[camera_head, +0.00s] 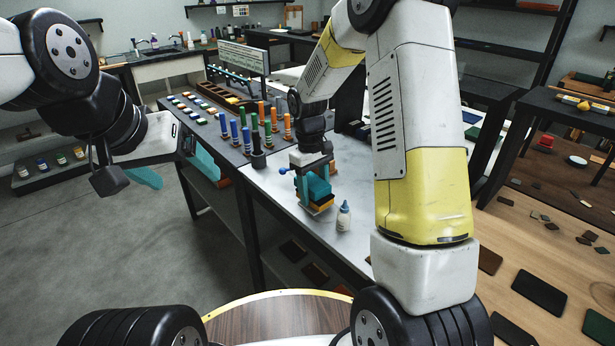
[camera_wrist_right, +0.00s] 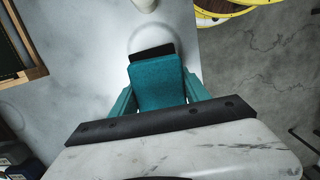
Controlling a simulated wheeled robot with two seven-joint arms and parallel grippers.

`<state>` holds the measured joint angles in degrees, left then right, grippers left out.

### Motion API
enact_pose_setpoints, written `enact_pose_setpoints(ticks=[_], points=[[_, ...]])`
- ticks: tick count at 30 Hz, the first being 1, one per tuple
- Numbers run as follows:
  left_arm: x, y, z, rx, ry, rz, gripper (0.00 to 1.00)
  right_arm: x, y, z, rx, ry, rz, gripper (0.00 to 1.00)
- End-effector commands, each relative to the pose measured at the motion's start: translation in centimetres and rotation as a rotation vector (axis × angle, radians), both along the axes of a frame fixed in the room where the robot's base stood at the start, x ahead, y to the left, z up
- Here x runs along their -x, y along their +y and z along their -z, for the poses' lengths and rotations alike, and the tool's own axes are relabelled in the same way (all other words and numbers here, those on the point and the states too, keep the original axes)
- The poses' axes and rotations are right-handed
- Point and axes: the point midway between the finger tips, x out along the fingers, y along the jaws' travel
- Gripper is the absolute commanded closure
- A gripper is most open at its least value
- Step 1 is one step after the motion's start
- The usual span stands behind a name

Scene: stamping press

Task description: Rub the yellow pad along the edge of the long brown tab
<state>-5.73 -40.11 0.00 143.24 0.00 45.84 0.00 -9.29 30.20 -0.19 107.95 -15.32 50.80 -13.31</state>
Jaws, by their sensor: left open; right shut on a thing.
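My right gripper (camera_head: 316,186) is low over the grey bench, shut on a teal block (camera_wrist_right: 158,82) between its teal fingers. In the right wrist view a black strip shows at the block's far end. In the head view yellow-orange layers (camera_head: 320,207) show below the teal fingers, close to the bench top; I cannot tell whether they are the yellow pad fixed to the block. I cannot make out the long brown tab on the bench. My left gripper (camera_head: 148,178) is open and empty over the floor at the left, away from the bench.
A small white bottle (camera_head: 344,217) stands just right of the right gripper. Several coloured handles (camera_head: 255,130) stand behind it on the grey bench (camera_head: 285,205). Flat dark and brown pieces (camera_head: 540,290) lie on the wooden table at the right. A round wooden top (camera_head: 275,320) is in front.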

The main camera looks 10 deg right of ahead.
Motion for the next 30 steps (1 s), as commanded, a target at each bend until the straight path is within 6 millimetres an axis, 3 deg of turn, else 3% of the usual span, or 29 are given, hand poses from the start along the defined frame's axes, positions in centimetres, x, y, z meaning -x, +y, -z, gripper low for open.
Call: enact_pose_setpoints(ticks=[30], points=[[0.00, 0.00, 0.00, 0.000, 0.000, 0.000, 0.17, -0.01, 0.00, 0.58, 0.000, 0.000, 0.000, 1.00]])
